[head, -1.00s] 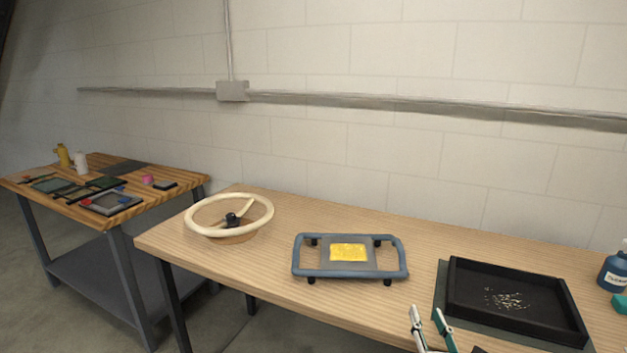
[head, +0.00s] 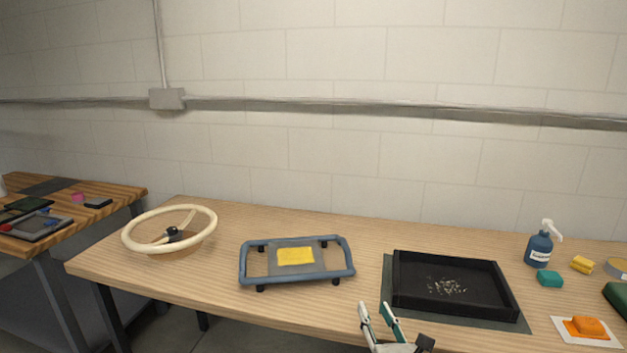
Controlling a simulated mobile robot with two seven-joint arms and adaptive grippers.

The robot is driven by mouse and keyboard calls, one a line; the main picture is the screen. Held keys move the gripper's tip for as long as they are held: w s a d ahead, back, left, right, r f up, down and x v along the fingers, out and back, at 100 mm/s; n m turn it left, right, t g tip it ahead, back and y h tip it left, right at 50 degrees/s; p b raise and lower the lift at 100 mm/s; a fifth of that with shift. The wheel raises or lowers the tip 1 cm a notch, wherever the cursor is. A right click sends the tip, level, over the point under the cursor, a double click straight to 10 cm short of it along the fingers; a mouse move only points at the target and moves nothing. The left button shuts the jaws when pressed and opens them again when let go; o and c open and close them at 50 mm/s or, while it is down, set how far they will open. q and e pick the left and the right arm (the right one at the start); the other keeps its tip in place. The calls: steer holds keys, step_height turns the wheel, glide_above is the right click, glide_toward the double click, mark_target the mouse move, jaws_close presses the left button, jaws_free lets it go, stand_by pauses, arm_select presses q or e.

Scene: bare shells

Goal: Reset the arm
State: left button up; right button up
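My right gripper (head: 378,318) shows at the bottom of the head view, in front of the table edge and left of the black tray. Its two fingers, with green inner sides, stand apart and point up. Nothing shows between them. Most of the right arm is out of frame. My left gripper is not in view.
Another wooden table (head: 90,222) stands at left.

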steer(key=shift+s+f, duration=0.1)
steer(key=s+a+f+n+y, duration=0.1)
steer(key=s+f+n+y, duration=0.15)
steer(key=s+n, duration=0.6)
steer(key=s+f+n+y, duration=0.1)
steer(key=s+f+n, duration=0.3)
steer(key=n, duration=0.9)
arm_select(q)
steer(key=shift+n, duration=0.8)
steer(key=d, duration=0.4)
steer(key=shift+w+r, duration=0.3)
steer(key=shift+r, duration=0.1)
arm_select(e)
steer(key=s+d+f+n+g+h, duration=0.1)
steer(key=s+d+f+n+g, duration=0.2)
steer(key=s+f+n, duration=0.5)
steer(key=s+d+f+n+g+h, duration=0.2)
steer(key=s+d+f+n+g, duration=0.1)
steer(key=s+f+n, duration=0.5)
step_height(320, 180, down, 3)
steer(key=n+g, duration=0.1)
steer(key=n, duration=0.2)
steer(key=shift+s+d+r, duration=0.15)
steer(key=shift+s+d, duration=0.1)
steer(key=shift+d, duration=0.15)
steer(key=shift+n, duration=0.25)
